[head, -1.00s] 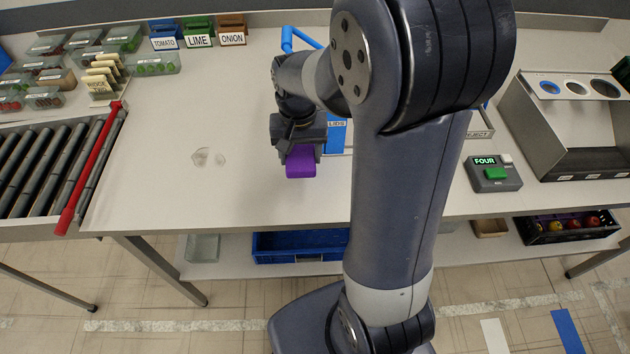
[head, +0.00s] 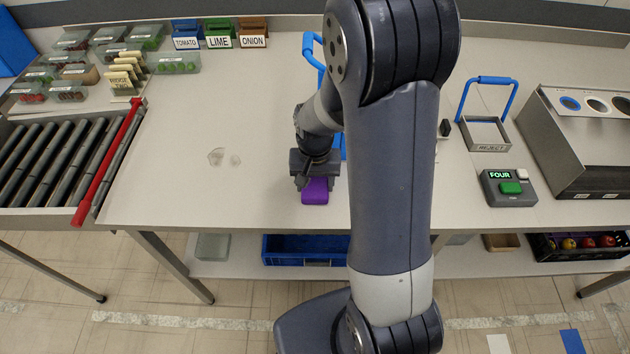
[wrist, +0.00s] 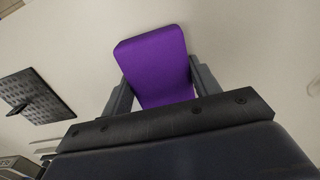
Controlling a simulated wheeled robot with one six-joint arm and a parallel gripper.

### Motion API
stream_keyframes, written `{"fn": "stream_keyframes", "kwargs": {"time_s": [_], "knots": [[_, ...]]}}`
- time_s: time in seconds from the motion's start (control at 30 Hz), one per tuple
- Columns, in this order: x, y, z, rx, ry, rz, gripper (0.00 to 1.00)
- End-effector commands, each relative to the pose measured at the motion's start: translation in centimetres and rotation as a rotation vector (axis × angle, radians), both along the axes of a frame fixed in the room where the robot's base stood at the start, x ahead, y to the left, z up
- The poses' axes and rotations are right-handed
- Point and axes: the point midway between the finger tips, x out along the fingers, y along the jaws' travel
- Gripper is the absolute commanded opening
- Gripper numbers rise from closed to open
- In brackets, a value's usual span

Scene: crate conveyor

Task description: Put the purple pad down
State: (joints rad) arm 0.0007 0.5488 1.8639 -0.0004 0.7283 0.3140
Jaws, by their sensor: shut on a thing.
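The purple pad (head: 315,191) is a small block with rounded edges, near the front edge of the white table in the head view. My gripper (head: 314,183) is shut on it, with a finger on either side. In the wrist view the purple pad (wrist: 155,62) sticks out beyond the fingers of my gripper (wrist: 160,88), with pale table surface behind it. I cannot tell whether the pad touches the table. My arm hides part of the table right of the pad.
Two small clear pieces (head: 217,157) lie left of the pad. A roller conveyor (head: 60,160) with a red bar (head: 108,165) is at the left. A button box (head: 508,187) and a reject tray (head: 486,135) stand at the right. The table left of the pad is mostly clear.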

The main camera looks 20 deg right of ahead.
Motion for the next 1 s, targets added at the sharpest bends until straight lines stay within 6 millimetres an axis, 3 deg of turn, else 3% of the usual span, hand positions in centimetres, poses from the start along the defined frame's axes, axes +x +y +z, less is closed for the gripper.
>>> {"fn": "stream_keyframes", "kwargs": {"time_s": [0.07, 0.1, 0.33, 0.77, 1.0], "knots": [[0.0, 0.0, -0.4, 0.000, 0.000, 0.000, 0.33], [0.0, 0.0, -0.3, 0.000, 0.000, 0.000, 0.61], [-0.1, 0.0, -0.4, 0.000, 0.002, 0.000, 0.79], [-0.1, 0.0, -0.2, 0.000, 0.004, 0.000, 0.80], [0.1, 0.0, 2.8, 0.000, -0.003, 0.000, 0.80]]}}
